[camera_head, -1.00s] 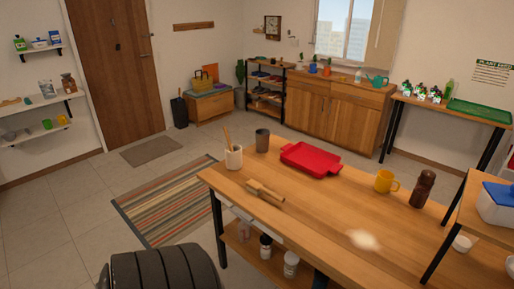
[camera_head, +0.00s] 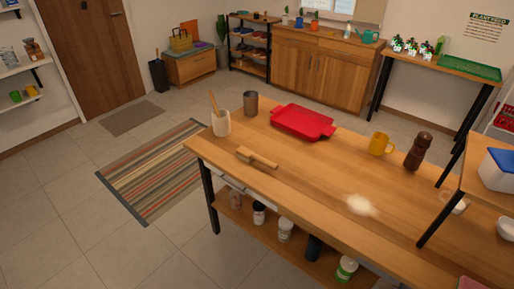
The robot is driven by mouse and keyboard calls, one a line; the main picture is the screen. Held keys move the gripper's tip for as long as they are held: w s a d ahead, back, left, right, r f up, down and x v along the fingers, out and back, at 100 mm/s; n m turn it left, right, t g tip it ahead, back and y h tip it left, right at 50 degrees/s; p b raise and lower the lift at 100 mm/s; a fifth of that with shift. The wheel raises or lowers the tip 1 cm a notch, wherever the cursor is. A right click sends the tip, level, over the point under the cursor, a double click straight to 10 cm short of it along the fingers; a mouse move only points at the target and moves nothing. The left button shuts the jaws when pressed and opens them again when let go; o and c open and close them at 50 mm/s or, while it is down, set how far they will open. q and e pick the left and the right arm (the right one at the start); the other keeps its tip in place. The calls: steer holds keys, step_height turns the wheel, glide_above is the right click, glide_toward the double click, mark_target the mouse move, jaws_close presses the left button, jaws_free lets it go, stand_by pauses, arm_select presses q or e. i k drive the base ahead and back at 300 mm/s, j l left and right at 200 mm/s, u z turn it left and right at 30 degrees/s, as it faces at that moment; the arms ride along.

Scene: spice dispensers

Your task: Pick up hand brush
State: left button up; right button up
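A wooden hand brush (camera_head: 257,158) lies near the front edge of the wooden table, towards its left end. Its handle end points up-left and lies in front of the cream utensil pot. It rests on the tabletop with nothing touching it. Neither of my grippers shows in the head view.
On the wooden table (camera_head: 310,190) stand a cream pot (camera_head: 221,124) with a wooden utensil, a dark cup (camera_head: 251,104), a red tray (camera_head: 303,121), a yellow mug (camera_head: 380,144) and a brown grinder (camera_head: 417,151). A pale powder pile (camera_head: 360,204) lies right of the brush. Jars fill the lower shelf.

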mark_target(246, 154)
steer(key=i+l+u, duration=0.1)
steer(key=i, duration=0.4)
steer(key=i+l+u, duration=0.15)
steer(key=i, duration=0.35)
steer(key=z, duration=1.1)
steer(key=u, duration=1.1)
